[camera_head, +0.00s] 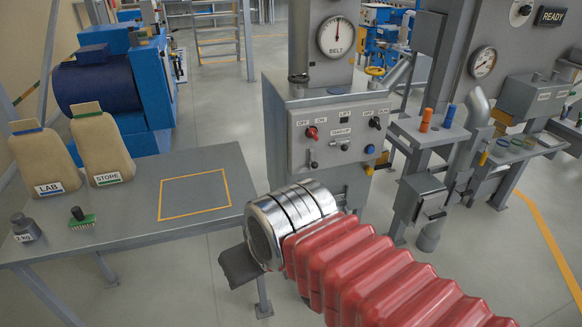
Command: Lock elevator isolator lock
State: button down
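The grey elevator control cabinet (300,152) stands in the middle, under a round BELT gauge (337,37). A red rotary switch (311,132) sits on the left of its panel, near OFF and ON marks. Below it is a small dark lever-like part (313,154); I cannot tell whether this is the isolator lock. A black knob (375,123) sits at the right, by OFF and RUN marks. My gripper (240,266) shows only as a dark piece beyond my chrome wrist, left of and in front of the cabinet, apart from the panel. Its fingers are mostly hidden.
A grey table (142,212) at left carries the LAB sack (45,160), STORE sack (103,150), a 2 kg weight (25,228) and a green brush (80,218). A blue machine (115,85) stands behind. Orange (426,120) and blue (448,116) cylinders stand at right.

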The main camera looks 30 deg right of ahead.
aim_at(314, 165)
jog(key=z, duration=0.05)
jog(key=i, duration=1.2)
jog(key=z, duration=0.5)
